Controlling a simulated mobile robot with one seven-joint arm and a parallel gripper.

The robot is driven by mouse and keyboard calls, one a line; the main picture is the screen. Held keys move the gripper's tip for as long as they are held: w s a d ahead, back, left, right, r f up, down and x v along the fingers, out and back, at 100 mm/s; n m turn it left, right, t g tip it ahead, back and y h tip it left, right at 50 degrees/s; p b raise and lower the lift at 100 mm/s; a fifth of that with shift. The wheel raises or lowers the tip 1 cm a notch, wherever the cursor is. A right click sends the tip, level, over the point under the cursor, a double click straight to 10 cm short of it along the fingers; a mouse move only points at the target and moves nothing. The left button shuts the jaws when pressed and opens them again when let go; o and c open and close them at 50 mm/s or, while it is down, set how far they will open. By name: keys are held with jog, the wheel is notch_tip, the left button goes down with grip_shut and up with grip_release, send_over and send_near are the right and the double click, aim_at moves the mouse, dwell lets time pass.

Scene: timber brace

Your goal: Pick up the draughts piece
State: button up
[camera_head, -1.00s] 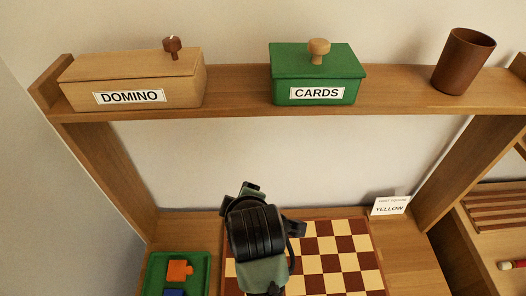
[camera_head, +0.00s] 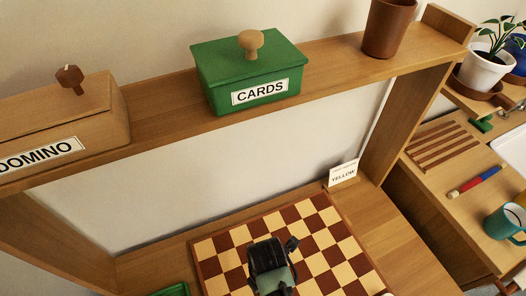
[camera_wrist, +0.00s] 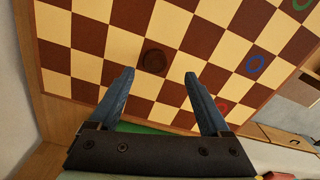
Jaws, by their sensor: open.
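A dark brown round draughts piece (camera_wrist: 155,59) lies flat on the brown-and-cream chequered board (camera_wrist: 115,38) in the wrist view. My gripper (camera_wrist: 159,76) is open, its two blue fingers apart and empty. The piece appears just beyond the fingertips, roughly centred between them. In the head view my gripper (camera_head: 271,268) is over the front-middle part of the board (camera_head: 318,212). There its fingers are hidden, and I cannot make out the piece.
A shelf with the green CARDS box (camera_head: 248,72), DOMINO box (camera_head: 62,122) and brown cup (camera_head: 388,27) spans above the board. A YELLOW card (camera_head: 343,173) stands behind it. A teal mug (camera_head: 505,222) is far right.

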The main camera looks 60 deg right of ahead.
jog(key=shift+w+d+f+b, duration=0.1)
jog(key=shift+w+f+b, duration=0.05)
jog(key=shift+f, duration=1.25)
jog(key=shift+w+d+f+b, duration=0.1)
jog(key=shift+f+b, duration=0.05)
jog(key=shift+f, duration=1.2)
grip_shut()
